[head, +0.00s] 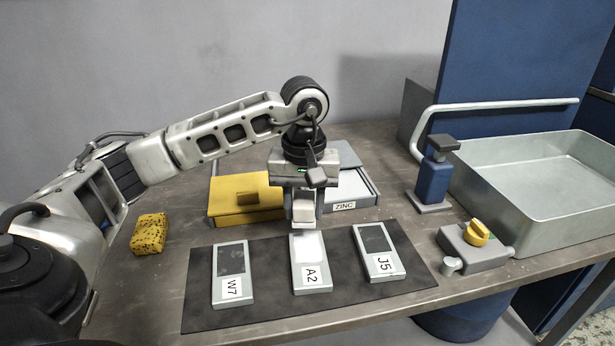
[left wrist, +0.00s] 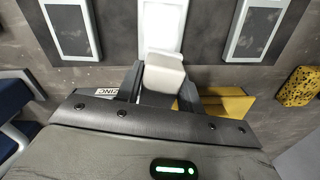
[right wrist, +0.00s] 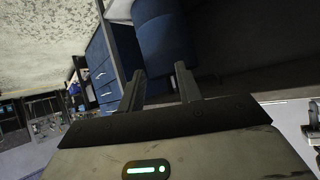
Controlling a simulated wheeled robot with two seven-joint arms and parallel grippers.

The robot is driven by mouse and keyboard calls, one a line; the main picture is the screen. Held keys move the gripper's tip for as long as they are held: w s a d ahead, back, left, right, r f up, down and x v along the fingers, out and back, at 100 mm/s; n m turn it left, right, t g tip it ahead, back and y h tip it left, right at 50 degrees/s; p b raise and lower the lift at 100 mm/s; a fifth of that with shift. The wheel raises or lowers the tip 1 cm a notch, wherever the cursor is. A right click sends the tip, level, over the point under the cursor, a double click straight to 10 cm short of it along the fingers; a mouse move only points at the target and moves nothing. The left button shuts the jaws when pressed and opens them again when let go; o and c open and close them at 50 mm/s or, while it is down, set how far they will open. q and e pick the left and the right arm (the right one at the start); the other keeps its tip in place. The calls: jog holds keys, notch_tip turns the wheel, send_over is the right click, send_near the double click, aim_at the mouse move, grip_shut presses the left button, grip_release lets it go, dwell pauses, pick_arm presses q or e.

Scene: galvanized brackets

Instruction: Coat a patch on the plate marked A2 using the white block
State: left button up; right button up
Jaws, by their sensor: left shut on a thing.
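The plate marked A2 (head: 311,278) lies in the middle of a dark mat, between two other plates. Its patch (head: 308,246) looks white, unlike the dark patches beside it. My left gripper (head: 304,211) is shut on the white block (head: 303,207) at the back end of A2. In the left wrist view the white block (left wrist: 164,72) sits between the fingers, overlapping the near end of A2 (left wrist: 165,22); I cannot tell whether they touch. My right gripper (right wrist: 160,87) is open and empty, away from the table.
Plates W7 (head: 231,285) and J5 (head: 383,265) flank A2 on the mat (head: 205,318). Behind are a yellow box (head: 240,197) and a tray labelled ZINC (head: 352,212).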

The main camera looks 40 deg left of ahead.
pick_arm(q)
notch_tip(320, 180, up, 2)
jog(key=shift+p, duration=0.5)
jog(key=shift+r+p, duration=0.5)
jog(key=shift+r, duration=0.7)
pick_arm(e)
jog(key=shift+s+d+r, duration=0.2)
jog(key=shift+d+r, duration=0.1)
jog(key=shift+d, duration=0.25)
jog(key=shift+w, duration=0.1)
